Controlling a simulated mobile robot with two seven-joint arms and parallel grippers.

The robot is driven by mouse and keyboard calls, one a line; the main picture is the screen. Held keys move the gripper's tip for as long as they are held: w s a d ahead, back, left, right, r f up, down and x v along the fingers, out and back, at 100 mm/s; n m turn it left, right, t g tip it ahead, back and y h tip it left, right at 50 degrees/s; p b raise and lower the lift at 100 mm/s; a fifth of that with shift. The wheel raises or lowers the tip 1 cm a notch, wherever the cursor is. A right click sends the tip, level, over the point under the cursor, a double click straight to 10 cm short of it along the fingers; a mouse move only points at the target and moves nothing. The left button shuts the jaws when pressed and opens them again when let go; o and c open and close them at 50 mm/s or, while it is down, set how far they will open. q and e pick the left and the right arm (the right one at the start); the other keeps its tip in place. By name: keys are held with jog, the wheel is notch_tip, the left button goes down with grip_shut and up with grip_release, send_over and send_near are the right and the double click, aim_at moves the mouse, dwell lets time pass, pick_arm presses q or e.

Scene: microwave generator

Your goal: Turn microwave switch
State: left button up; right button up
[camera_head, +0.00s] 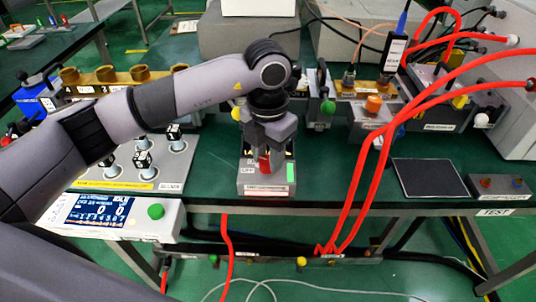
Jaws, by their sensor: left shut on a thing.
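The microwave switch (266,188) is a small grey box near the front edge of the green table, with a red part on its top and a green strip on its right side. My left arm comes in from the left and bends down over it. My left gripper (265,160) points down and is shut on the red switch handle (264,165). The arm and gripper hide much of the switch's top, so the handle's exact position is hard to see. My right gripper is not in view.
A display box (110,215) with a green button stands front left. Red hoses (375,160) arch down on the right. A dark flat pad (430,178) and a small box with buttons (500,186) lie at right. Brass parts (120,78) stand behind the arm.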

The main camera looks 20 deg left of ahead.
aim_at(267, 158)
pick_arm(q)
jog(key=shift+n, duration=2.3)
jog(key=o, duration=1)
jog(key=shift+o, duration=0.2)
notch_tip(267, 158, up, 7)
jog(key=shift+r, duration=0.15)
